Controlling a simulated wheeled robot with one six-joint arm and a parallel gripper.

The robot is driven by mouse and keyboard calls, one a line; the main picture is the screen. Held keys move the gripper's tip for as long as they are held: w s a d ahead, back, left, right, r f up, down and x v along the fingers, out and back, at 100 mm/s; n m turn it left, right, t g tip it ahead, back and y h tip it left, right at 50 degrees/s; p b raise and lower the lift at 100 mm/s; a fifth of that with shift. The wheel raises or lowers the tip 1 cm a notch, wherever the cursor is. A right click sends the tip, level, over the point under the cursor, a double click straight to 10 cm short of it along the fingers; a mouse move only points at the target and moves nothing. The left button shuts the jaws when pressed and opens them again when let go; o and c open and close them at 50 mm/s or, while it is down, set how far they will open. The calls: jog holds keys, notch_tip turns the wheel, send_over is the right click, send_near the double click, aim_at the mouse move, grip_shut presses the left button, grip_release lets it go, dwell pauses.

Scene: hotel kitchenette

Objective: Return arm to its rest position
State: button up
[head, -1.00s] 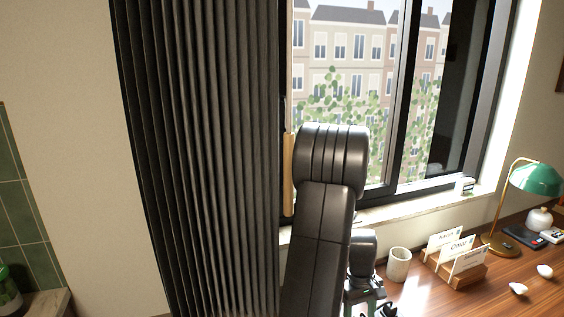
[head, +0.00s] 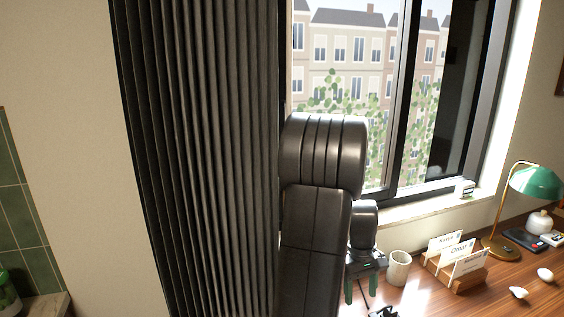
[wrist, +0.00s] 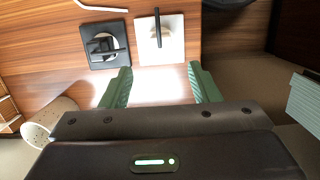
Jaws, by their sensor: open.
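My arm stands folded in front of the window in the head view, its large bend at the upper middle. My gripper (head: 361,287) hangs from it, fingers pointing down over the left end of the wooden desk (head: 412,304). Its green fingers are apart with nothing between them. The gripper's exact height above the desk is hard to tell.
A speckled cup (head: 398,268) stands just right of the gripper, with a card holder (head: 457,274) beyond it. A green lamp (head: 537,181) is farther right. A dark curtain (head: 200,160) hangs left. A dark plate (wrist: 104,44) and white plate (wrist: 160,40) lie ahead.

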jog(key=f, duration=0.3)
jog(key=s+f, duration=0.1)
jog(key=f, duration=0.4)
jog(key=shift+s+d+f, duration=0.25)
jog(key=shift+s+f, duration=0.05)
jog(key=shift+s, duration=0.05)
notch_tip(320, 180, up, 6)
jog(key=p, duration=0.4)
jog(key=shift+r+p, duration=0.25)
jog(key=shift+p, duration=0.15)
jog(key=shift+f, duration=0.1)
